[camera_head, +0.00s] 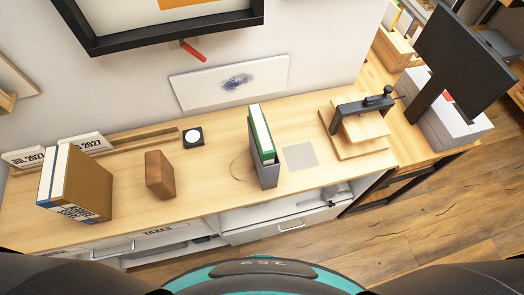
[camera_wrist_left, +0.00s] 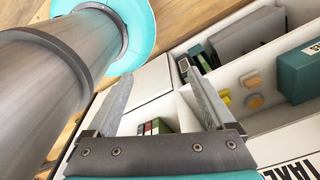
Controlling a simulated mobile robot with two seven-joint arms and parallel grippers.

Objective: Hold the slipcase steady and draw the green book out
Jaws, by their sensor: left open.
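The grey slipcase (camera_head: 265,172) stands upright on the wooden counter, near its middle in the head view. The green book (camera_head: 260,130) stands inside it, with its green cover and white page edges showing above the slipcase. Neither gripper shows in the head view, and nothing touches the slipcase or the book there. My left gripper (camera_wrist_left: 187,92) is open and empty in the left wrist view, its two fingers spread apart above open drawers. The slipcase and green book are not in the left wrist view. My right gripper is not in view.
A wooden block (camera_head: 160,175) and brown binders (camera_head: 75,185) stand left of the slipcase. A grey square (camera_head: 300,157) lies flat on the counter just right of it. A black clamp (camera_head: 362,108) on a wooden board stands farther right. Open drawers (camera_head: 285,225) jut out below the counter.

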